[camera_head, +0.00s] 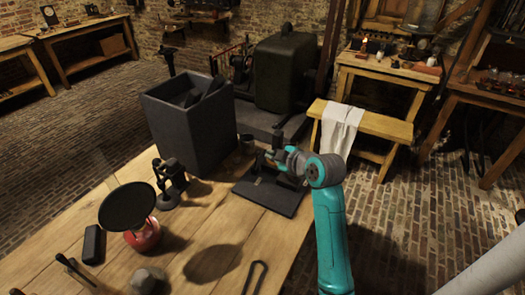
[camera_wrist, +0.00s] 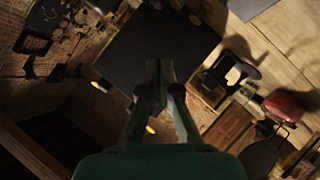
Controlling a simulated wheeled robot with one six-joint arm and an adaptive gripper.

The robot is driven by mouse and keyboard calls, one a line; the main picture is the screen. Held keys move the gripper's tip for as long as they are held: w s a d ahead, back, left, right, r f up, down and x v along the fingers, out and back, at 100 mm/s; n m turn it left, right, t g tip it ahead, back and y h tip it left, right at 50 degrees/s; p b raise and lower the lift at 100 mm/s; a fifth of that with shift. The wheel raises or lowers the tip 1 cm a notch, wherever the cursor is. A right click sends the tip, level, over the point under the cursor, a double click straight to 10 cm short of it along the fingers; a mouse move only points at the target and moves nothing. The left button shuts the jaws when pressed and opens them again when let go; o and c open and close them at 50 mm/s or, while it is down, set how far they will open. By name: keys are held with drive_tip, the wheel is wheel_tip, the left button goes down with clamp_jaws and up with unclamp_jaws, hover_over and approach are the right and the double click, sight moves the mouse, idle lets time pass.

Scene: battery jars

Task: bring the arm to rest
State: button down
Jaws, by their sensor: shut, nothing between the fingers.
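My arm, teal with grey wrist joints, reaches over the right end of the wooden table in the head view. My gripper (camera_head: 270,156) is above a flat dark board (camera_head: 270,194) at the table's right edge; its fingers are small and hard to make out there. In the wrist view my gripper (camera_wrist: 160,78) shows its two fingers brought together with nothing held. A broad dark surface (camera_wrist: 150,42) lies beyond the fingertips; I cannot tell how far off it is.
A tall dark open bin (camera_head: 190,133) stands left of my gripper, with a small grey cup (camera_head: 246,144) beside it. A black stand (camera_head: 170,186) and a red-based burner with a black disc (camera_head: 128,208) stand further left. A wooden bench with a white cloth (camera_head: 342,124) is behind.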

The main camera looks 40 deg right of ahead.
drive_tip(key=shift+s+r, duration=0.1)
drive_tip(key=shift+s, duration=0.05)
